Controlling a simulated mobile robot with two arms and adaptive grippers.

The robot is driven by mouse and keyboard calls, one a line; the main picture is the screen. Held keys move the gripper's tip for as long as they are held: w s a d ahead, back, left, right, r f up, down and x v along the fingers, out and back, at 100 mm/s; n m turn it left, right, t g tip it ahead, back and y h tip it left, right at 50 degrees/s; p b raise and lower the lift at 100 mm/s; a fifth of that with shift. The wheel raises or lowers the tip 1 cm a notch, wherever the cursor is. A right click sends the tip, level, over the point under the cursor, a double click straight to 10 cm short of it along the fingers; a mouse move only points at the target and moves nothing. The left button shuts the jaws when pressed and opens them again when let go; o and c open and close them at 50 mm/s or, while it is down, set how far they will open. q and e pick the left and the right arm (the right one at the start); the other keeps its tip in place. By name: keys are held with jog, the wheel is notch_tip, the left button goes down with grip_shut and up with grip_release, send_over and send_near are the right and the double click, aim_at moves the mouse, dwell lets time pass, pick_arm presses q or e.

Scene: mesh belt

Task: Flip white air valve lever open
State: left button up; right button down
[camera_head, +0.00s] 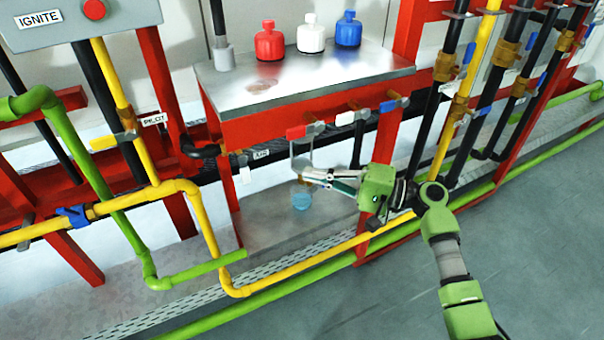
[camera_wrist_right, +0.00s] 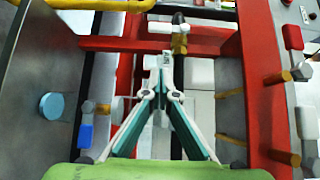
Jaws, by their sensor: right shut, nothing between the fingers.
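A white lever (camera_wrist_right: 178,29) on a brass valve (camera_wrist_right: 180,45) is ahead at the top of the right wrist view, next to a small white label (camera_wrist_right: 165,60). In the head view the white lever (camera_head: 245,175) shows small at the left of the rack opening, below a label (camera_head: 261,154). My right gripper (camera_head: 304,175) reaches in under the metal shelf, pointing left. Its fingertips (camera_wrist_right: 161,92) are closed together and hold nothing. They are short of the white lever, with a visible gap. My left gripper is out of view.
Red (camera_head: 296,132), white (camera_head: 345,118) and blue (camera_head: 389,106) levers hang along the shelf front above my gripper. A light-blue round object (camera_head: 301,201) is below it. Red posts (camera_head: 222,165) and a yellow pipe (camera_head: 205,225) border the opening.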

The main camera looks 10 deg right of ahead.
aim_at(244, 169)
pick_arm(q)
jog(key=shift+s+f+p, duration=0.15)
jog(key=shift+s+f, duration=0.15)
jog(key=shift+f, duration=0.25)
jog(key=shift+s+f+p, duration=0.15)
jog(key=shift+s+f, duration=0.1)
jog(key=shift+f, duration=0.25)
pick_arm(e)
jog(key=w+a, duration=0.2)
jog(key=a, duration=0.9)
jog(key=shift+w, duration=0.25)
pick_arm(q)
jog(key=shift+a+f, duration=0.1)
pick_arm(e)
jog(key=shift+f, duration=0.1)
